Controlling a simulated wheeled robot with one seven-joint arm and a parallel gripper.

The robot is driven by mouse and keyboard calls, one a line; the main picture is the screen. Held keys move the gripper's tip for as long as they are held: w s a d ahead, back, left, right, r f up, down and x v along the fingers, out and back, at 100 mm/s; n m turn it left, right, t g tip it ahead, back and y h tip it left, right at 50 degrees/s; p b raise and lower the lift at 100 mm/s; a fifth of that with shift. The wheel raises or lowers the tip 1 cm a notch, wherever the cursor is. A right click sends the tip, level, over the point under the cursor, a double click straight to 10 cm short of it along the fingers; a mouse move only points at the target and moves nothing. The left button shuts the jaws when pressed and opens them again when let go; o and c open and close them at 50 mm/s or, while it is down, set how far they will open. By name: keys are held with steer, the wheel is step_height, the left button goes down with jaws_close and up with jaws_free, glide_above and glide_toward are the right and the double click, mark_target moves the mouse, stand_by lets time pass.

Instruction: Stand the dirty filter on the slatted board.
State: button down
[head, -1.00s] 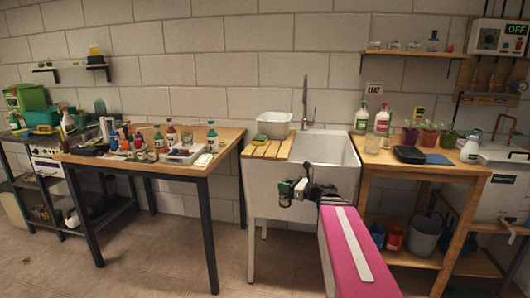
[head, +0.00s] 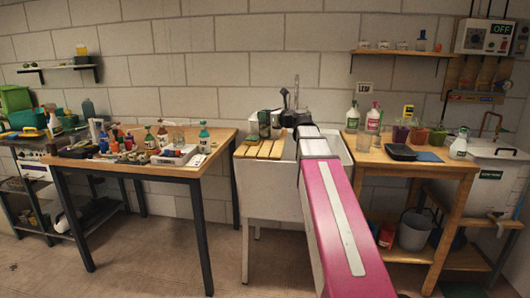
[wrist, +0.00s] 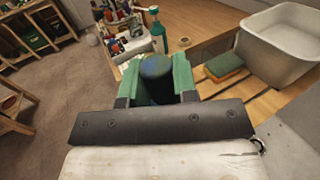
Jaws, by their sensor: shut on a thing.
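The dirty filter is a dark cylinder (wrist: 156,72) with a bluish tint, held between the green fingers of my gripper (wrist: 155,78) in the wrist view. In the head view my gripper (head: 265,123) is over the back part of the slatted board (head: 258,148), left of the sink basin; the filter is hard to make out there. The board's wooden slats also show at the right in the wrist view (wrist: 262,102). The filter's lower end is hidden, so I cannot tell whether it touches the board.
The tap (head: 296,92) rises behind the sink.

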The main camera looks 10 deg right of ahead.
steer(key=shift+w+r, duration=0.25)
steer(key=shift+w+d+f, duration=0.35)
steer(key=shift+w+f, duration=1.45)
steer(key=shift+w, duration=0.05)
steer(key=shift+w+d+f, duration=0.35)
steer(key=shift+w+f, duration=1.45)
steer(key=shift+w, duration=0.1)
steer(key=shift+w+d+f, duration=0.35)
steer(key=shift+w+f, duration=1.45)
steer(key=shift+w, duration=0.05)
steer(key=c, duration=0.9)
jaws_free()
steer(key=shift+f, duration=0.15)
steer(key=v, duration=1.2)
steer(key=shift+r, duration=0.2)
